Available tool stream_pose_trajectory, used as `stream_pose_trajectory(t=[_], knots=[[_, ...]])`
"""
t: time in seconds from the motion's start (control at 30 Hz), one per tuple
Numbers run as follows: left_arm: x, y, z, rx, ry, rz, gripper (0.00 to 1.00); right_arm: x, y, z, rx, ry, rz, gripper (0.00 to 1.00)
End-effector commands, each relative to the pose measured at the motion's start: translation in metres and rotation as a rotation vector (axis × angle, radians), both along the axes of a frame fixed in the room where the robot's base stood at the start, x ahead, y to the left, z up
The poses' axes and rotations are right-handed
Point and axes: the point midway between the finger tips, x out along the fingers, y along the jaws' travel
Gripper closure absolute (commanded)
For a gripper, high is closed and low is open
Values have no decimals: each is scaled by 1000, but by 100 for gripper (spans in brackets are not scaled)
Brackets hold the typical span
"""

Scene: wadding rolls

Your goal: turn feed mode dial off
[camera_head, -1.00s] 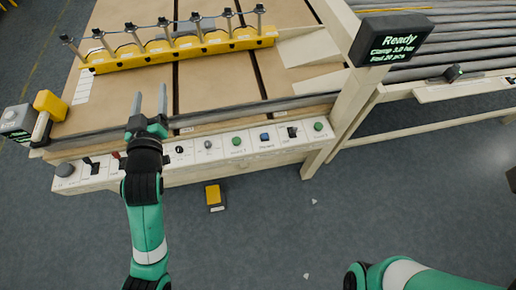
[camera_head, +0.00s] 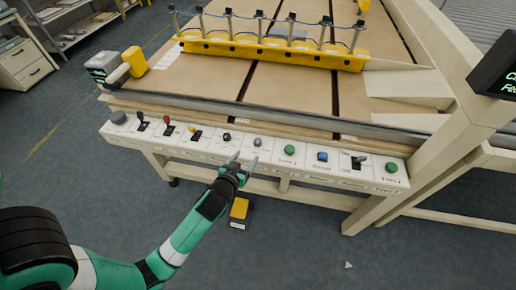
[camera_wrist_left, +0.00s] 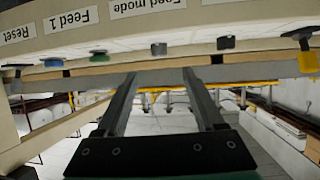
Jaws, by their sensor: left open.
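The feed mode dial (camera_head: 257,141) is a small grey knob on the white control panel (camera_head: 208,146), just left of a green button. In the left wrist view the dial (camera_wrist_left: 158,48) sits by the "Feed mode" label, above and between my fingers. My left gripper (camera_head: 243,160) is open and empty, at the panel's front just below the dial. Its two fingers (camera_wrist_left: 160,74) stand apart in the left wrist view. I see no clear contact with the dial, and which way the dial points is too small to tell. My right gripper is out of view.
Neighbouring controls are the green button (camera_head: 289,150), a small dark dial (camera_head: 227,137), a yellow-based switch (camera_head: 194,133) and a blue button (camera_head: 322,157). A yellow pedal (camera_head: 240,211) lies on the floor below. A yellow clamp bar (camera_head: 270,50) spans the table behind.

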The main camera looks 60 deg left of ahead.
Motion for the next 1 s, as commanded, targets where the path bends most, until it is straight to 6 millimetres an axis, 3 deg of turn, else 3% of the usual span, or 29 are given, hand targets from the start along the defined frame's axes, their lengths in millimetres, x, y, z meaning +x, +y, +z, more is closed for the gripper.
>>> stream_pose_trajectory(t=[0.17, 0.6, 1.0], knots=[[8, 7, -4, 0, -1, 1, 30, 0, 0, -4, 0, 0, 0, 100], [68, 64, -39, 1, -3, -1, 30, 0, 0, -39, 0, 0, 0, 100], [78, 74, -42, 0, -2, -1, 30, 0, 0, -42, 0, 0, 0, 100]])
